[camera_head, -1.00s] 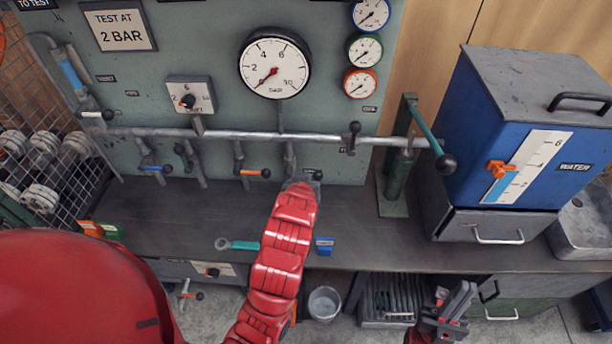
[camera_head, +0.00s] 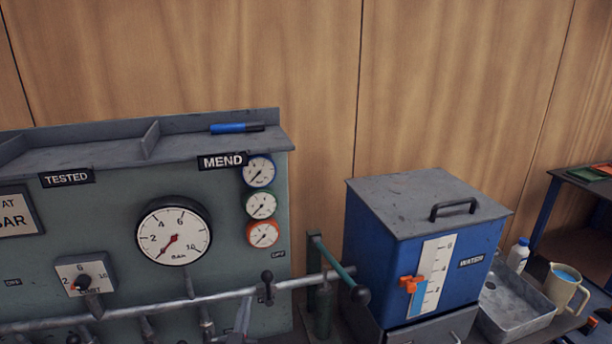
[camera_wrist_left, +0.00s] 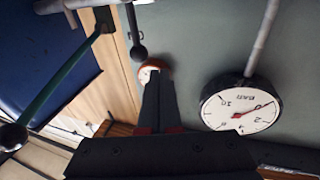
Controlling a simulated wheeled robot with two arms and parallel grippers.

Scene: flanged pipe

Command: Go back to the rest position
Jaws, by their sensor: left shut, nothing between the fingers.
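My left gripper (camera_wrist_left: 157,85) shows in its wrist view as dark fingers, shut and empty, reaching toward the grey-green panel (camera_wrist_left: 210,45). The pressure gauge (camera_wrist_left: 238,104) lies to the right of the fingers, and the small orange-rimmed gauge (camera_wrist_left: 150,70) is partly hidden behind their tips. My right gripper is not seen.
The pipe (camera_head: 130,313) runs along the panel's lower part to a green post with a lever (camera_head: 335,262). The blue water tank (camera_head: 385,260) stands to its right, then a metal tray (camera_head: 515,310), a jug (camera_head: 565,290) and a white bottle (camera_head: 518,254). Wooden wall (camera_head: 300,60) is behind.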

